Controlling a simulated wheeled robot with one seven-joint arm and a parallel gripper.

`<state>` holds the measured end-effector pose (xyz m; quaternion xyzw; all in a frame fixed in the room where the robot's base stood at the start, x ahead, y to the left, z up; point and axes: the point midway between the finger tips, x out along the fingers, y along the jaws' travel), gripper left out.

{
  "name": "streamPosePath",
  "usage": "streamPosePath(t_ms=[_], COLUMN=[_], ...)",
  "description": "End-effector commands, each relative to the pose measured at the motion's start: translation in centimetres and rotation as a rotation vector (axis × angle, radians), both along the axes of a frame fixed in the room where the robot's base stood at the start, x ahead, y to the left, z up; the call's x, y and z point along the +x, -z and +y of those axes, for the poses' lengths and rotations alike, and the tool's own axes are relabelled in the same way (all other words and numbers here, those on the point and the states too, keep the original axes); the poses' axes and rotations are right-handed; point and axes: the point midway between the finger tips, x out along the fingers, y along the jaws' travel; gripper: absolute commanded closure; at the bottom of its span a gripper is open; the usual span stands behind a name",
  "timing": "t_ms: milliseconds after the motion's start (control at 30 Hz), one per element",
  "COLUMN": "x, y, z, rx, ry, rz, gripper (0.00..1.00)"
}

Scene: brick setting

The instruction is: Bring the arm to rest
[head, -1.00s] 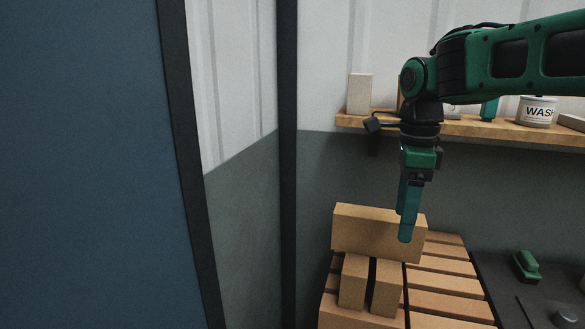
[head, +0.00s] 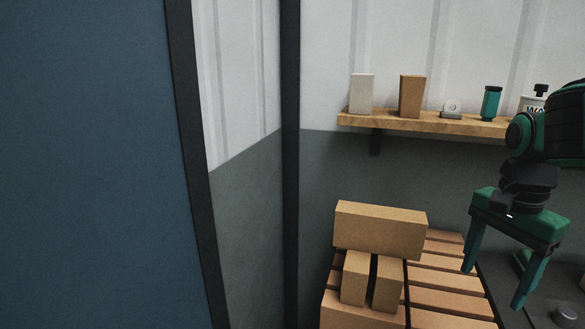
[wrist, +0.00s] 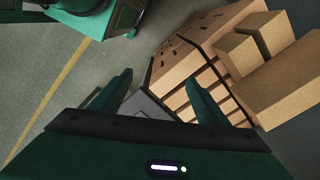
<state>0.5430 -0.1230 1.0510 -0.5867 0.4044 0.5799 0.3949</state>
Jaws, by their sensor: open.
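My gripper (head: 493,288) is at the right of the head view, with its two green fingers spread apart and nothing between them. It hangs to the right of the stacked bricks, over the edge of the slatted pallet and the dark surface beside it. In the wrist view my gripper (wrist: 160,92) also shows open and empty, with the pallet beyond its fingers. A tan brick (head: 380,231) lies across two upright bricks (head: 354,279) on the pallet, apart from my gripper.
A wooden shelf (head: 430,124) on the wall holds a pale block (head: 362,93), a brown block (head: 411,97), a green canister (head: 490,103) and a white tub. The slatted pallet (head: 450,301) is below. A blue panel (head: 85,160) fills the left.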

Motion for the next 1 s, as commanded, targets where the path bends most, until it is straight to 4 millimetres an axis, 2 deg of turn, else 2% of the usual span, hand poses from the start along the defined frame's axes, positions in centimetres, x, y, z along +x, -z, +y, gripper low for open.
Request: streamPosePath(t_ms=[100,300,500,633,1000], x=[-3.2,-8.3,-11.6,-12.4,-12.5], y=[1.8,4.9,7.1,7.6,7.7], z=[-1.9,-4.2,-5.0,-5.0,-5.0], rx=[0.004,0.015,0.025,0.028,0.028], ry=[-0.148,-0.406,-0.587,-0.637,-0.641], rz=[0.003,0.008,0.008,0.007,0.007], gripper=[0.31,0.31,0.31,0.31,0.31])
